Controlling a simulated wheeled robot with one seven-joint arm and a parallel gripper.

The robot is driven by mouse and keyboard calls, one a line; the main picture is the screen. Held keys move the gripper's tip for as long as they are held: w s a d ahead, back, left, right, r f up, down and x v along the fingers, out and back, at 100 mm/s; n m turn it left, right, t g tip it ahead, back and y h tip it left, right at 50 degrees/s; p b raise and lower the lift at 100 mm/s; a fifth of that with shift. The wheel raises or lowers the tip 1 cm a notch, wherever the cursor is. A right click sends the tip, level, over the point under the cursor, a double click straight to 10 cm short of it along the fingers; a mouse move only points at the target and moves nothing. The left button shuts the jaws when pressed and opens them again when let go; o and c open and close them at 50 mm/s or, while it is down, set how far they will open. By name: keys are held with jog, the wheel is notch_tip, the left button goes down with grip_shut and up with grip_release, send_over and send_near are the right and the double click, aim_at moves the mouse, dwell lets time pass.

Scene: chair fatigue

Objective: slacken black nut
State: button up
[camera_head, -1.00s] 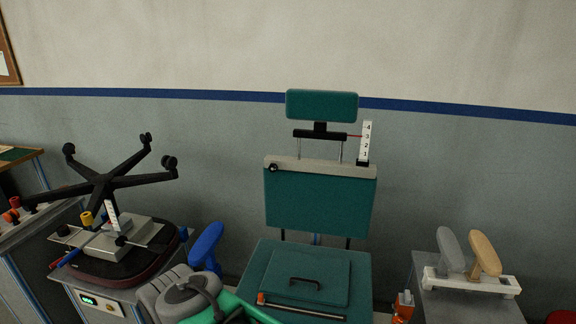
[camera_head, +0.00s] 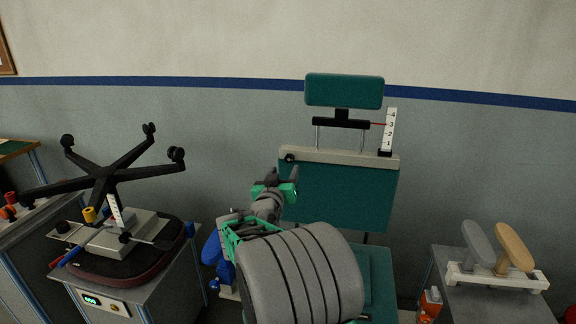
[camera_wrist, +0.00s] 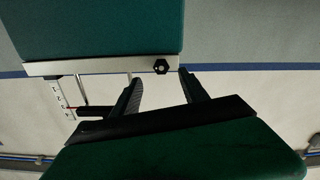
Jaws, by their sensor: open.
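The black nut (camera_head: 290,157) is at the left end of the pale bar (camera_head: 340,157) across the top of the teal backrest (camera_head: 345,195). In the wrist view, which is upside down, the black nut (camera_wrist: 161,66) shows at the bar's right end. My gripper (camera_head: 285,171) is open and empty, just below the nut in the head view. In the wrist view its two dark fingertips (camera_wrist: 161,73) lie either side of the nut in the picture, slightly short of it. I see no contact. The depth gap is hard to judge.
A teal headrest (camera_head: 344,91) stands on two rods above the bar, beside a white scale (camera_head: 390,130). A bench with an upturned black chair base (camera_head: 104,172) is at left. Armrests on a white stand (camera_head: 495,275) are at right.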

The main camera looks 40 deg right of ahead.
aim_at(289, 160)
jog(key=p+x, duration=0.1)
jog(key=x, duration=0.6)
jog(key=shift+w+p, duration=0.1)
jog(key=shift+p, duration=0.2)
jog(key=shift+a, duration=0.1)
grip_shut()
